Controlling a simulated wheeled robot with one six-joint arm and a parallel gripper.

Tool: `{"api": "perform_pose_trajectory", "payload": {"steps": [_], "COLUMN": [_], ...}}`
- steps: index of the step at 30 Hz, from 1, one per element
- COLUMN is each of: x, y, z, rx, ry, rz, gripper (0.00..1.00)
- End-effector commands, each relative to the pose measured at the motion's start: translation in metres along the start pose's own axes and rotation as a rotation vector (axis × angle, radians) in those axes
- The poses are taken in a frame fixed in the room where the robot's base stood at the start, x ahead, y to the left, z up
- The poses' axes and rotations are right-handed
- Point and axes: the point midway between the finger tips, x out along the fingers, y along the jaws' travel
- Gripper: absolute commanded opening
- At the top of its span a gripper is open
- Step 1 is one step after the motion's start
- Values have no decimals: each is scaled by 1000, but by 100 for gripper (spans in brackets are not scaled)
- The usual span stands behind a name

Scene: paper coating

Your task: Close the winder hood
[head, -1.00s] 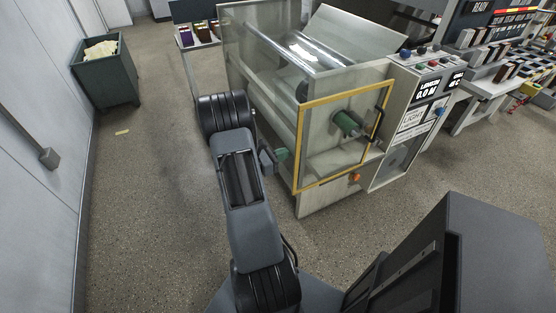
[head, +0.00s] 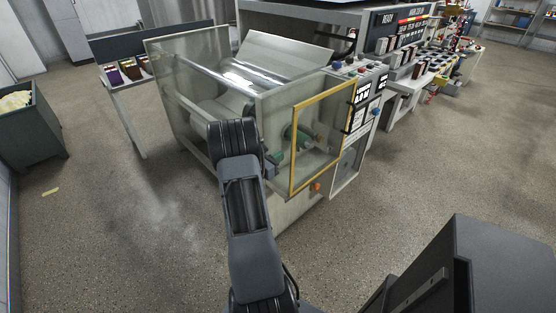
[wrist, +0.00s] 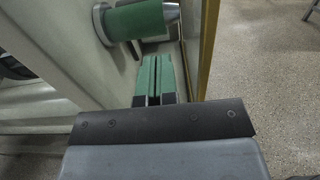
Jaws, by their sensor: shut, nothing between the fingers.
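The winder hood appears to be the clear panel in a yellow frame (head: 291,150) on the near side of the winder (head: 285,212). I cannot tell how far it stands open. My gripper (head: 276,158) has green fingertips and is at the left edge of this frame in the head view. In the wrist view my gripper (wrist: 156,75) has its fingers shut together and empty. The yellow frame (wrist: 208,45) runs upright just right of them. A green roller (wrist: 138,20) with a metal end lies beyond them to the upper left. Any contact with the frame is unclear.
A control panel (head: 364,95) stands right of the yellow frame. A grey bin (head: 30,145) stands at the far left, and a small table (head: 125,82) with coloured items stands behind the winder.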

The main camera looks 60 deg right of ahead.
Motion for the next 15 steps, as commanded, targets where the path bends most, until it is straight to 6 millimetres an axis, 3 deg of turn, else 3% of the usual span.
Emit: {"api": "perform_pose_trajectory", "payload": {"steps": [10,15], "x": [5,-13], "y": [-3,-3], "z": [4,4], "rx": [7,5], "ry": [-7,-7], "rz": [-12,-8], "gripper": [0,0]}}
